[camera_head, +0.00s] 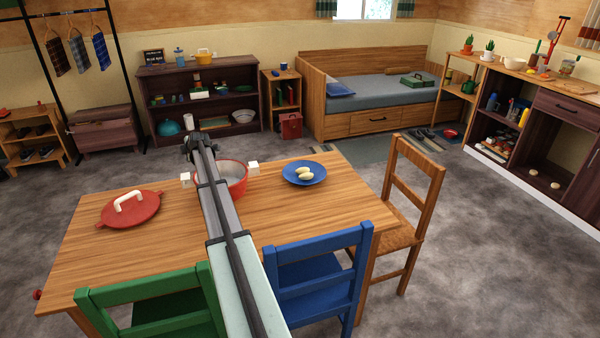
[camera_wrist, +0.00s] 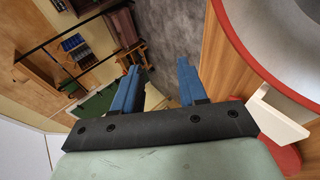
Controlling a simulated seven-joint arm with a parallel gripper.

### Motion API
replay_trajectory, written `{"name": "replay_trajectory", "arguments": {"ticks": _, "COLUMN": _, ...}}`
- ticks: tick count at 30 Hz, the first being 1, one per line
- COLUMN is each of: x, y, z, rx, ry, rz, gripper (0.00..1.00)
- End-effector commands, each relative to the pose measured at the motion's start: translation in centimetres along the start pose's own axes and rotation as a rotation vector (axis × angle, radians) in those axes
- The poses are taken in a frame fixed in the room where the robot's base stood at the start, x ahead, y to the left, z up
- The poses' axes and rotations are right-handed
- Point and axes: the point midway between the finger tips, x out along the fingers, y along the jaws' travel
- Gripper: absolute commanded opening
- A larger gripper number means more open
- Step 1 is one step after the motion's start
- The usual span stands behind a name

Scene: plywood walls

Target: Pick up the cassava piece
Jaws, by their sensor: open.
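Two pale cream pieces (camera_head: 304,173), which look like cassava, lie side by side on a blue plate (camera_head: 289,175) on the wooden table. My gripper (camera_head: 202,145) is to the left of the plate, by the red pot (camera_head: 239,187). In the wrist view my gripper (camera_wrist: 157,80) has its two blue fingers apart with nothing held between them. The pot's red rim and a white handle (camera_wrist: 276,115) show at the right of the wrist view. The cassava pieces and plate do not show there. My arm hides part of the pot in the head view.
A red lid (camera_head: 132,207) with a white handle lies on the table (camera_head: 90,255) at left. A green chair (camera_head: 150,310), a blue chair (camera_head: 318,270) and a wooden chair (camera_head: 408,200) stand around it. The tabletop around the plate is clear.

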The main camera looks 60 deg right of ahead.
Motion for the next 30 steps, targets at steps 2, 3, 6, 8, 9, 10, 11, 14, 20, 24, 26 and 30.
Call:
{"name": "replay_trajectory", "arguments": {"ticks": 2, "x": -1.6, "y": -0.1, "z": 5.2, "rx": -0.002, "ry": -0.037, "rz": -0.05, "gripper": 0.42}}
{"name": "replay_trajectory", "arguments": {"ticks": 3, "x": -2.5, "y": -0.3, "z": 7.5, "rx": -0.003, "ry": -0.054, "rz": -0.077, "gripper": 0.42}}
{"name": "replay_trajectory", "arguments": {"ticks": 6, "x": -4.8, "y": -1.0, "z": 13.2, "rx": -0.002, "ry": -0.093, "rz": -0.148, "gripper": 0.42}}
{"name": "replay_trajectory", "arguments": {"ticks": 8, "x": -6.3, "y": -1.5, "z": 16.6, "rx": 0.001, "ry": -0.115, "rz": -0.189, "gripper": 0.42}}
{"name": "replay_trajectory", "arguments": {"ticks": 9, "x": -7.5, "y": -1.8, "z": 18.8, "rx": 0.005, "ry": -0.129, "rz": -0.217, "gripper": 0.42}}
{"name": "replay_trajectory", "arguments": {"ticks": 10, "x": -8.4, "y": -2.1, "z": 20.4, "rx": 0.007, "ry": -0.14, "rz": -0.239, "gripper": 0.42}}
{"name": "replay_trajectory", "arguments": {"ticks": 11, "x": -9.3, "y": -2.5, "z": 22.0, "rx": 0.01, "ry": -0.15, "rz": -0.261, "gripper": 0.42}}
{"name": "replay_trajectory", "arguments": {"ticks": 14, "x": -12.5, "y": -3.7, "z": 27.1, "rx": 0.025, "ry": -0.181, "rz": -0.333, "gripper": 0.42}}
{"name": "replay_trajectory", "arguments": {"ticks": 20, "x": -19.2, "y": -6.3, "z": 35.6, "rx": 0.063, "ry": -0.229, "rz": -0.465, "gripper": 0.42}}
{"name": "replay_trajectory", "arguments": {"ticks": 24, "x": -22.6, "y": -7.7, "z": 39.2, "rx": 0.086, "ry": -0.247, "rz": -0.529, "gripper": 0.42}}
{"name": "replay_trajectory", "arguments": {"ticks": 26, "x": -23.6, "y": -8.1, "z": 40.2, "rx": 0.094, "ry": -0.251, "rz": -0.546, "gripper": 0.42}}
{"name": "replay_trajectory", "arguments": {"ticks": 30, "x": -24.6, "y": -8.6, "z": 41.2, "rx": 0.101, "ry": -0.254, "rz": -0.567, "gripper": 0.42}}
